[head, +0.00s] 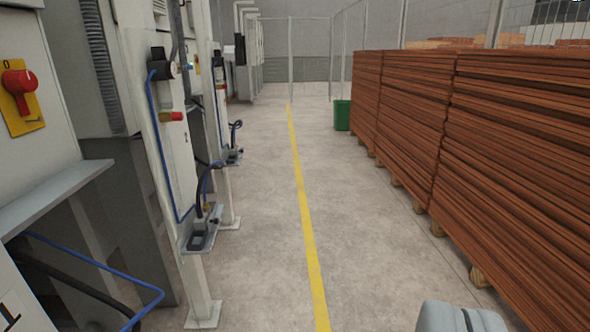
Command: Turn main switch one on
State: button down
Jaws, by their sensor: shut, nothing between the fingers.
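A red rotary switch (19,86) on a yellow plate (28,122) is mounted on a pale cabinet at the far left edge. A "0" shows at the plate's top; the knob's handle looks roughly upright, and its exact setting is hard to tell. Whether this is main switch one is not labelled on the plate. My gripper (464,318) shows as a grey, two-part shape at the bottom right, cut off by the frame edge. Its two halves meet with nothing visible between them. It is far to the right of the switch and apart from it.
A grey ledge (50,188) juts out below the switch. Blue hoses and a white post (170,170) stand right of it. Tall stacks of brown boards (480,140) on pallets line the right. A green bin (342,115) stands farther back. The floor aisle with a yellow line (305,215) is clear.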

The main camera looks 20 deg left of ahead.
aim_at(20, 82)
jog(key=i, duration=0.85)
jog(key=i+u, duration=0.1)
jog(key=i, duration=0.75)
jog(key=i+l, duration=0.15)
jog(key=i, duration=0.7)
jog(key=i+l, duration=0.1)
jog(key=i, duration=0.75)
jog(key=i+u, duration=0.15)
jog(key=u, duration=4)
